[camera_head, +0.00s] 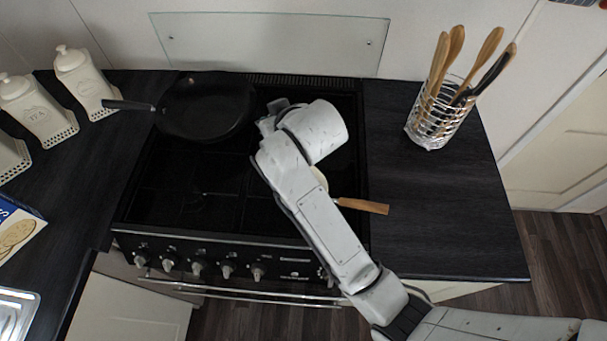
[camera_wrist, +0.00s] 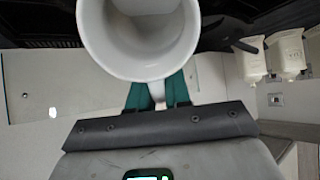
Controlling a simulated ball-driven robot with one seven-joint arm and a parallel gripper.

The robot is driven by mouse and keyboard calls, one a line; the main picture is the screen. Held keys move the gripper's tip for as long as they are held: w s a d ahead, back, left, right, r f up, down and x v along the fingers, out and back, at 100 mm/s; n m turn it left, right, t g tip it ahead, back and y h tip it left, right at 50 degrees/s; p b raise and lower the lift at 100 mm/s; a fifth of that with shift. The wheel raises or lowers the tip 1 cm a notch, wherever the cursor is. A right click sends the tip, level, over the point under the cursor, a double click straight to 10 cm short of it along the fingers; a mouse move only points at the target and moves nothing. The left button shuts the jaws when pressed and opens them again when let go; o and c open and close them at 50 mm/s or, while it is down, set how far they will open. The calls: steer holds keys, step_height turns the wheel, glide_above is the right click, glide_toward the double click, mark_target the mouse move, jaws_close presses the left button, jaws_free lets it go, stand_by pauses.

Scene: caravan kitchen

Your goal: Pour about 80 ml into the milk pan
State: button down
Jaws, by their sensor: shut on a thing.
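In the wrist view my gripper (camera_wrist: 157,95) has its teal fingers shut on the handle of a white jug (camera_wrist: 132,68). The jug's round mouth faces the camera and shows a pale inside; I cannot tell how much liquid is in it. In the head view the milk pan's wooden handle (camera_head: 362,205) sticks out to the right of my arm, over the right front of the hob. A small piece of the pan's pale body (camera_head: 319,178) shows; my arm hides the rest. My fingers and the jug cannot be made out clearly in the head view.
A black frying pan (camera_head: 207,108) sits on the back left of the hob (camera_head: 170,195). A wire utensil holder (camera_head: 437,118) stands on the right worktop (camera_head: 430,200), which is otherwise clear. White canisters (camera_head: 85,82) stand at left. A glass splashback (camera_head: 270,42) rises behind the hob.

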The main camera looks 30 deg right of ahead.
steer(key=shift+w+f+g, duration=0.35)
steer(key=shift+f+g, duration=0.2)
steer(key=shift+g, duration=0.25)
steer(key=shift+w+a, duration=0.1)
stand_by(1.4)
